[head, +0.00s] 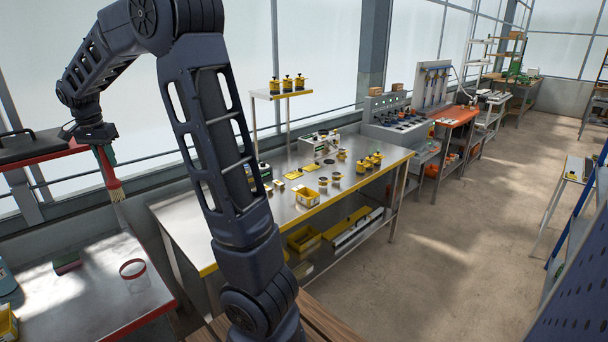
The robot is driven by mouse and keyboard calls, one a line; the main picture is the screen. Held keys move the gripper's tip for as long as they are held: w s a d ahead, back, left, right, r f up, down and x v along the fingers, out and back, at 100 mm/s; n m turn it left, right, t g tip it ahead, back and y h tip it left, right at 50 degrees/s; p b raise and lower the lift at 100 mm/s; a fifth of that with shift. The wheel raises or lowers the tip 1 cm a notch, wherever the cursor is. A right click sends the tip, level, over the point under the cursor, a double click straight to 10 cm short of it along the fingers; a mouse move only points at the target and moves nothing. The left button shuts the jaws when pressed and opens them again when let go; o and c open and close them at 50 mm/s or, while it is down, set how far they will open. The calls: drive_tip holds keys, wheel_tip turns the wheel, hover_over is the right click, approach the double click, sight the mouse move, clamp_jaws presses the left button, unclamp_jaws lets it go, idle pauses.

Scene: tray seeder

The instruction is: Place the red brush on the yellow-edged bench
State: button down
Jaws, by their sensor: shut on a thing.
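My gripper (97,136) is at the upper left of the head view, shut on the red brush (110,174). The brush hangs bristles down, slightly tilted, in the air above the back of the red-edged bench. Its upper end is partly hidden by the gripper. The yellow-edged bench (182,219) is to the right of the brush, with a steel top. My arm hides part of this bench's middle.
The red-edged bench (105,308) bears a clear red-rimmed jar (133,272). A red shelf (45,157) with a dark case stands behind.

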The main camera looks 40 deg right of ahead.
drive_tip(key=w+d, duration=1.7)
drive_tip(key=d, duration=0.4)
drive_tip(key=w+d, duration=0.3)
drive_tip(key=d, duration=0.6)
drive_tip(key=w+d, duration=0.2)
drive_tip(key=d, duration=0.6)
wheel_tip(320, 180, down, 26)
drive_tip(key=shift+w+a, duration=0.1)
drive_tip(key=shift+a, duration=0.05)
drive_tip(key=c, duration=1.2)
unclamp_jaws()
